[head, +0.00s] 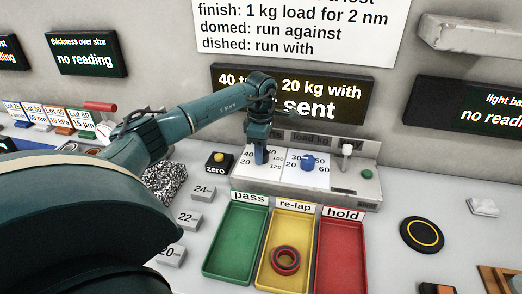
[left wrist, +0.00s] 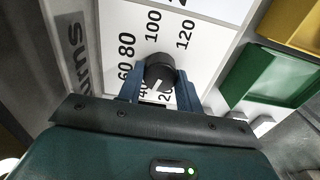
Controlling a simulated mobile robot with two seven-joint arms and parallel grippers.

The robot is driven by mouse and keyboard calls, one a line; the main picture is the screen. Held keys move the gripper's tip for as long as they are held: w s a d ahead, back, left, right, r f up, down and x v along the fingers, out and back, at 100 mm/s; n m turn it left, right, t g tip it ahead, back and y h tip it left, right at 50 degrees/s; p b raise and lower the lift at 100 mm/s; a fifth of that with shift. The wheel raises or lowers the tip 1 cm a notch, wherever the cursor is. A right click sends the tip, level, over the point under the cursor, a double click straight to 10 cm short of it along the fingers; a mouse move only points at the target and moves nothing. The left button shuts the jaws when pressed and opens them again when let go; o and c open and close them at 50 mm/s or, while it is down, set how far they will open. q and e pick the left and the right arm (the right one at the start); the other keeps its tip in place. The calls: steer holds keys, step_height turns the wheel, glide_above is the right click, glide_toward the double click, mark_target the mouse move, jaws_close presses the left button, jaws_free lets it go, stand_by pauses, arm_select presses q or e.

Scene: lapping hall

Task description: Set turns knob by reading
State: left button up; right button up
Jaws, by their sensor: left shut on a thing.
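My left gripper (head: 262,154) reaches down onto the turns dial at the left of the control panel (head: 350,186). In the left wrist view its blue fingers (left wrist: 160,92) are shut on the black turns knob (left wrist: 160,68). The knob's white pointer aims toward the low end of the scale, near the partly covered 40 and 20; the exact setting is hard to read. The head view hides this knob behind the gripper. The wall display (head: 325,88) shows "40", "20 kg with" and "sent", partly covered by my arm. My right gripper is not in view.
The blue load knob (head: 307,162) sits right of the gripper, with a white-topped lever (head: 346,152) and green button (head: 367,174) beyond. Green (head: 212,262), yellow (head: 262,278) and red (head: 351,282) trays stand in front; a red-and-dark ring (head: 285,261) lies in the yellow one.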

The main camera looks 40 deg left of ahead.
arm_select(q)
steer(key=shift+m, duration=0.6)
steer(key=o, duration=1)
steer(key=shift+r, duration=0.1)
step_height(320, 180, up, 13)
stand_by(0.6)
